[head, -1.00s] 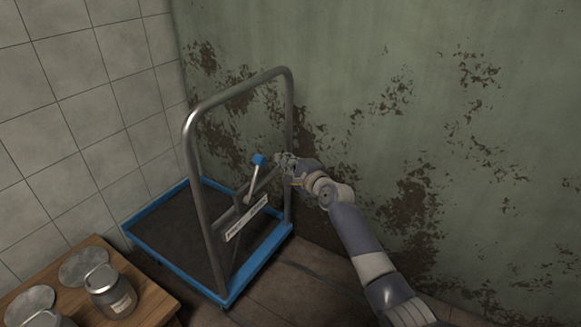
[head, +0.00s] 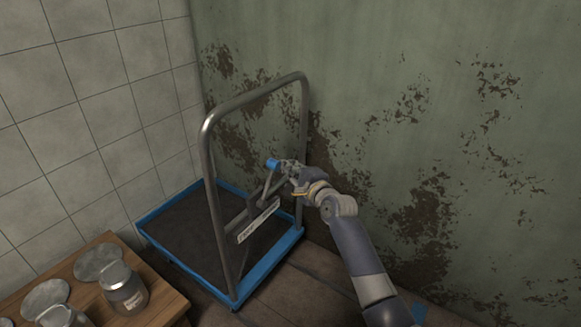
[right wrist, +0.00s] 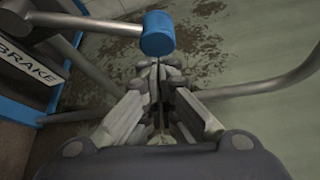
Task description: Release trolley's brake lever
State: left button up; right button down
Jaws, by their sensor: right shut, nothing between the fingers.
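The trolley (head: 206,150) has a grey tubular handle frame and a blue-edged platform. Its brake lever is a grey rod with a blue knob (head: 272,164), standing up and leaning above a plate labelled BRAKE (head: 258,221). My right gripper (head: 290,168) is just right of the knob, shut and empty. In the right wrist view the closed fingertips (right wrist: 160,66) are right below the blue knob (right wrist: 158,33); I cannot tell whether they touch it. The lever's rod (right wrist: 105,26) runs left from the knob. My left gripper is not in view.
A wooden table (head: 160,300) at the lower left holds glass jars (head: 124,290) and round lids (head: 97,262). A tiled wall is on the left, a peeling green wall (head: 420,90) behind. The floor (head: 300,290) in front of the trolley is partly clear.

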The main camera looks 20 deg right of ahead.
aim_at(276, 168)
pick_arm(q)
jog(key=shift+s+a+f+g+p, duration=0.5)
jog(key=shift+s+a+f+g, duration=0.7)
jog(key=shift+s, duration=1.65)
pick_arm(e)
jog(key=s+a+r+n+t, duration=0.1)
jog(key=n, duration=0.1)
jog(key=s+a+r+n+t, duration=0.1)
jog(key=a, duration=0.1)
jog(key=s+a+r+n, duration=0.1)
jog(key=s+a+n, duration=0.1)
jog(key=shift+n+t+y+b, duration=0.3)
jog(key=shift+t, duration=0.1)
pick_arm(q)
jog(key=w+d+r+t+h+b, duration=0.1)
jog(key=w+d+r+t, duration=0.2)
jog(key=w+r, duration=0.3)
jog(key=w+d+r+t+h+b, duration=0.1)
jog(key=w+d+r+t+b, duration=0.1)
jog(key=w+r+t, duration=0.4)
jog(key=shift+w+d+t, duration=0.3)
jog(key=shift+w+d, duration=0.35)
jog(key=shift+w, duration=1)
pick_arm(e)
jog(key=s+a+n+t+y, duration=0.2)
jog(key=s+a+n+y, duration=0.1)
jog(key=a+n, duration=0.3)
jog(key=shift+s+f+n, duration=0.15)
jog(key=shift+s+n, duration=0.6)
jog(key=shift+n, duration=0.35)
